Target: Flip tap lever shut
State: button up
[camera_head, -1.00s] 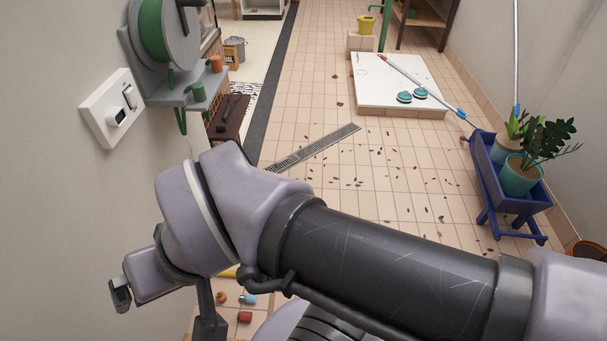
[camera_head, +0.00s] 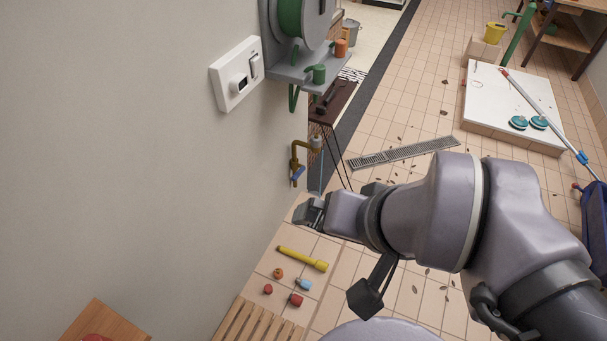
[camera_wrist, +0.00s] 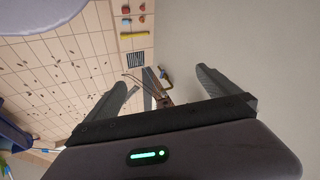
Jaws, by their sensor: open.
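The brass tap (camera_head: 296,157) is fixed to the wall, low and near the wall's edge, in the head view. Its blue lever (camera_head: 298,174) shows at its lower front and points down at a slant. My gripper (camera_head: 308,211) is below and a little right of the tap in the head view, apart from it. In the wrist view, my gripper (camera_wrist: 165,78) is open and empty, its fingers spread wide. A small brass shape (camera_wrist: 167,75), which looks like the tap, shows beyond and between the fingers. I cannot tell the lever's angle there.
A wall switch (camera_head: 236,74) and hose reel bracket (camera_head: 298,75) are above the tap. A yellow nozzle (camera_head: 302,258) and several small fittings lie on the floor below. A drain grate (camera_head: 403,153) and white platform (camera_head: 512,100) are to the right.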

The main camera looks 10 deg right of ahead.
aim_at(296, 176)
jog(key=i+l, duration=0.15)
jog(key=l, duration=0.2)
jog(key=i+l, duration=0.15)
jog(key=l, duration=0.15)
jog(key=i+l, duration=0.1)
jog(key=l, duration=0.25)
jog(key=i+l+u, duration=0.1)
jog(key=l, duration=0.2)
jog(key=i+l, duration=0.2)
jog(key=l, duration=0.15)
jog(key=i+j, duration=0.1)
jog(key=j, duration=0.2)
jog(key=i+j, duration=0.1)
jog(key=j, duration=0.25)
